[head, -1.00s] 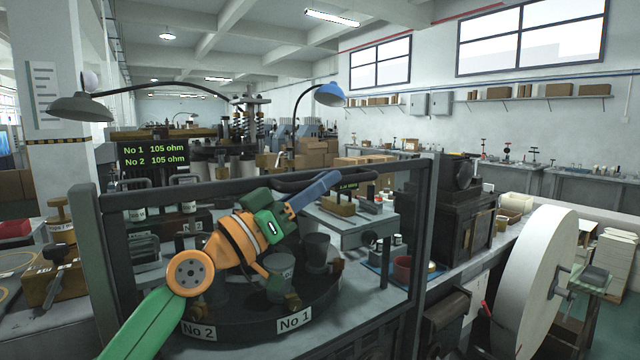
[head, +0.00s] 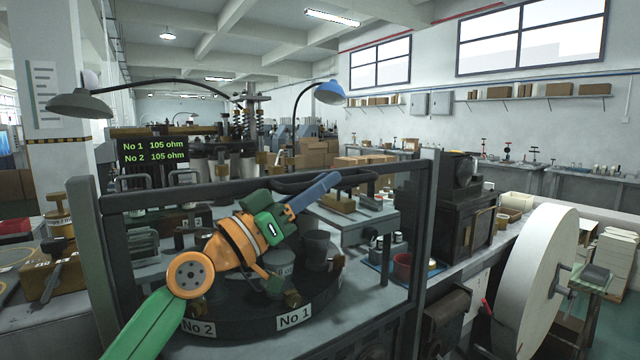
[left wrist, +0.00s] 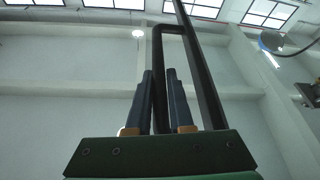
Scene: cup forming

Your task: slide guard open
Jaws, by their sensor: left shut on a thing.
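The guard is a dark grey upright frame (head: 424,230) in front of a round turntable (head: 250,319) with signs No 1 and No 2. A dark bar handle (head: 360,174) runs along its top rail. My left gripper (head: 328,182), with blue-grey fingers, reaches over from the left and is shut on the handle. In the left wrist view the handle (left wrist: 158,65) passes between the fingers (left wrist: 160,95). My right gripper is not in view.
Dark cups (head: 315,245) stand on the turntable behind the frame. A press with springs (head: 245,120) rises behind. A dark machine (head: 463,215) and a large white wheel (head: 535,280) stand at the right. A display (head: 153,150) reads 105 ohm twice.

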